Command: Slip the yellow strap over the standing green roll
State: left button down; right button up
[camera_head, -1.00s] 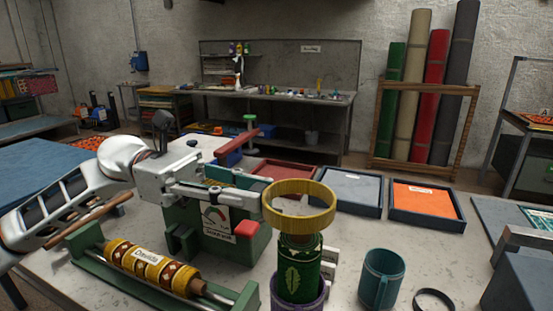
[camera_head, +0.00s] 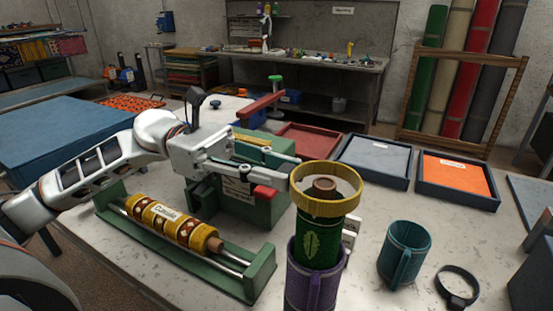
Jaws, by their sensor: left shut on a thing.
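The yellow strap (camera_head: 325,207) is a stiff ring, held level by my left gripper (camera_head: 291,182), which is shut on the ring's left side. The green roll (camera_head: 319,236) with a pale leaf mark stands upright in a purple holder (camera_head: 313,277). The roll's brown core end (camera_head: 325,184) shows inside the ring's opening. The ring's front band overlaps the top of the roll in the picture. Whether the ring is around the roll's top or just above it I cannot tell for sure. My right gripper is not in view.
A patterned yellow roll (camera_head: 173,227) lies on a green stand (camera_head: 248,268) at the left. A green machine (camera_head: 266,207) stands behind the ring. Trays (camera_head: 374,161) stand behind.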

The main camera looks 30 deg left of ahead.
pick_arm(q)
notch_tip(320, 180, down, 11)
jog(key=b, duration=0.6)
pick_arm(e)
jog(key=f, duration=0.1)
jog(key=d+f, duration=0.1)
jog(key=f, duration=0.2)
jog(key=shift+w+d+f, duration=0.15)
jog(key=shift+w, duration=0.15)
pick_arm(q)
jog(key=c, duration=1.7)
grip_release()
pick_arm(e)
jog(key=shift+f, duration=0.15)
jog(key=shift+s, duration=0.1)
pick_arm(q)
jog(key=a, duration=1.2)
jog(key=shift+w, duration=0.25)
jog(key=shift+f, duration=0.1)
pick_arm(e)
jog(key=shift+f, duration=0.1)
